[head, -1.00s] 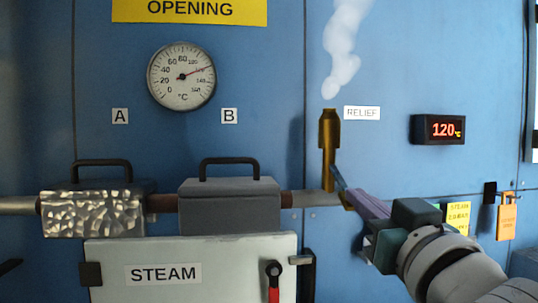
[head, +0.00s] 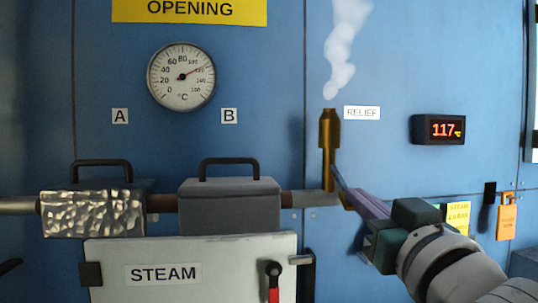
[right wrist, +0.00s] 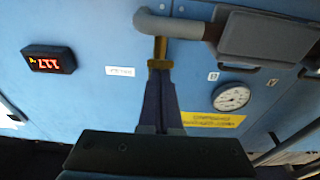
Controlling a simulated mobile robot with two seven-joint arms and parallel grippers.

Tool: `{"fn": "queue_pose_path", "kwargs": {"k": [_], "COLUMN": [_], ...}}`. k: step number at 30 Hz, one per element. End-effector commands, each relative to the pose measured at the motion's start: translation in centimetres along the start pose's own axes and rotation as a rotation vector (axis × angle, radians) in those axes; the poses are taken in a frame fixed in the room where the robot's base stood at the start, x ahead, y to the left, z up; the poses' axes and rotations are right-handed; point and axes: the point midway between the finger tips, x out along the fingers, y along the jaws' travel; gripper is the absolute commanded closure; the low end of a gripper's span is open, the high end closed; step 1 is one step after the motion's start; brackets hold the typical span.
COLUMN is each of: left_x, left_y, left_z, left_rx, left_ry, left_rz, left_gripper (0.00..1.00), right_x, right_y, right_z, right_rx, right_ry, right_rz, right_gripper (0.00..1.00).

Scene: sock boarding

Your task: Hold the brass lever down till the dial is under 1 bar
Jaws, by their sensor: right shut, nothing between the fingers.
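The brass relief valve (head: 329,150) stands upright on the pipe, and a pale steam plume (head: 345,45) rises from its top. A small bit of brass lever (head: 348,207) shows just under my right gripper's fingers; the rest is hidden. My right gripper (head: 338,177) is shut and empty, its tips against or right beside the valve's lower part; contact is not clear. In the right wrist view the shut fingers (right wrist: 158,82) meet the brass valve (right wrist: 160,55). The round dial (head: 181,77) is marked in °C, not bar; its needle points up right. My left gripper is not in view.
A red digital display (head: 438,129) reads 117. Two lagged boxes with black handles, a dimpled metal one (head: 92,214) and a grey one (head: 230,208), sit on the pipe. A STEAM door (head: 220,245) is below. An orange padlock tag (head: 506,217) hangs at right.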

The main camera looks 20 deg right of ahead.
Motion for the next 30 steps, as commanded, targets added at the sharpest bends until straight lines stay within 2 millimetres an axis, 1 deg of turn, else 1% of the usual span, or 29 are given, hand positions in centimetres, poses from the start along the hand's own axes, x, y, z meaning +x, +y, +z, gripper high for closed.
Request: {"fn": "queue_pose_path", "kwargs": {"k": [1,24,27,30], "left_x": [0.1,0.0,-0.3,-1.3], "left_y": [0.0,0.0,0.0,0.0], "left_z": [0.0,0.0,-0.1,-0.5], "left_rx": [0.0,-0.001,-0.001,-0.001], "left_ry": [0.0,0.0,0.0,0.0], "left_rz": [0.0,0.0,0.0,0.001], "left_gripper": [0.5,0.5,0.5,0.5], "right_x": [-0.1,-0.1,0.0,0.5], "right_y": [0.1,0.1,0.1,0.1], "right_z": [0.7,0.7,0.3,-0.8], "right_rx": [0.0,0.0,0.0,-0.001], "right_ry": [-0.02,-0.02,-0.019,-0.016], "right_rz": [0.004,0.004,0.003,0.002], "right_gripper": [1.0,1.0,1.0,1.0]}}
